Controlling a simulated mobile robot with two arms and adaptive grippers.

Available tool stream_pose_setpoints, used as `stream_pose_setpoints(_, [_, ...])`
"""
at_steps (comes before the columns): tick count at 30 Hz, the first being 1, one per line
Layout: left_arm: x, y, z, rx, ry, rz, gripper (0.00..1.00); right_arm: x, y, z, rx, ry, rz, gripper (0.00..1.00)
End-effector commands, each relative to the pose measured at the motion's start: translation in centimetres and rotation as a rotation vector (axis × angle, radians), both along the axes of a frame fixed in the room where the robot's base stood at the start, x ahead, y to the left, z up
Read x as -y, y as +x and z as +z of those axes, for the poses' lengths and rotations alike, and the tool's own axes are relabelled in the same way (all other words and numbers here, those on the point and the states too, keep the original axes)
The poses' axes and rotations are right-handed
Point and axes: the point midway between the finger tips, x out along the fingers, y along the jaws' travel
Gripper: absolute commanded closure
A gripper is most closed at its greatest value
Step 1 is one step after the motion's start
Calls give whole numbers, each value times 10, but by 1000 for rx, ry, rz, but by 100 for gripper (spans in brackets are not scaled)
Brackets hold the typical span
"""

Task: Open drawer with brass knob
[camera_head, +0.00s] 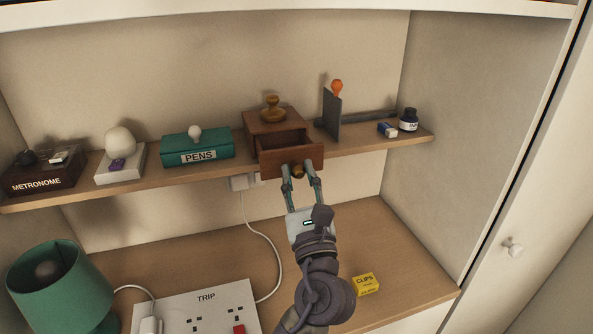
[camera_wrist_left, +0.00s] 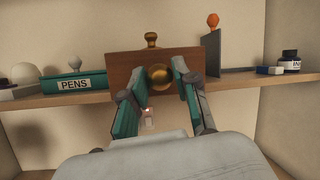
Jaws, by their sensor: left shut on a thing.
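The wooden drawer (camera_head: 291,161) is pulled partly out of a small brown box (camera_head: 272,121) on the shelf, and its dark inside shows from above. Its front also shows in the left wrist view (camera_wrist_left: 125,72). The brass knob (camera_wrist_left: 159,77) is on the middle of the drawer front. My left gripper (camera_head: 299,170) is shut on the knob (camera_head: 298,171), one finger on each side, and it also shows in the left wrist view (camera_wrist_left: 160,92). A second amber-brass knob (camera_head: 272,108) stands on top of the box. My right gripper is not in view.
On the shelf (camera_head: 205,173), a green PENS box (camera_head: 197,148), a white block with a dome (camera_head: 119,156) and a METRONOME box (camera_head: 42,172) stand left. A dark upright panel (camera_head: 332,116) and ink bottle (camera_head: 408,119) stand right. Below are a green lamp (camera_head: 60,285), power strip (camera_head: 205,306) and yellow CLIPS box (camera_head: 366,284).

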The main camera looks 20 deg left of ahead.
Motion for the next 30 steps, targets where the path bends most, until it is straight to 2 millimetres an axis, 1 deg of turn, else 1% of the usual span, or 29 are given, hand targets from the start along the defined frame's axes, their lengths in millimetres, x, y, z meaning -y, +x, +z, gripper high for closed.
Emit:
stream_pose_setpoints(1, [0, 0, -3, -5, -2, 0, 100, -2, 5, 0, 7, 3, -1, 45])
stream_pose_setpoints(4, [0, 1, -3, -5, -3, 0, 100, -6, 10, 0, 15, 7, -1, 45])
stream_pose_setpoints(5, [0, 1, -3, -5, -3, 0, 65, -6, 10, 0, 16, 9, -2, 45])
stream_pose_setpoints(6, [0, 1, -3, -5, -3, 0, 59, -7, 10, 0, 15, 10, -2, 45])
stream_pose_setpoints(9, [0, 1, -3, -5, -3, 0, 45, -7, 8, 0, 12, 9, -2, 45])
stream_pose_setpoints(15, [-1, 1, -2, -5, -2, 0, 45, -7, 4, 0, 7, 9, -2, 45])
stream_pose_setpoints(17, [0, 1, -2, -5, -2, 0, 45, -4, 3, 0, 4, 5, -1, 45])
stream_pose_setpoints(20, [2, -3, -5, -5, -2, -1, 45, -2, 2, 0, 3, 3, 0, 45])
stream_pose_setpoints(23, [7, -13, -11, -9, -3, -1, 45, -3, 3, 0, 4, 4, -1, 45])
stream_pose_setpoints(30, [29, -56, -30, -10, -5, -1, 45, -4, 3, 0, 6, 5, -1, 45])
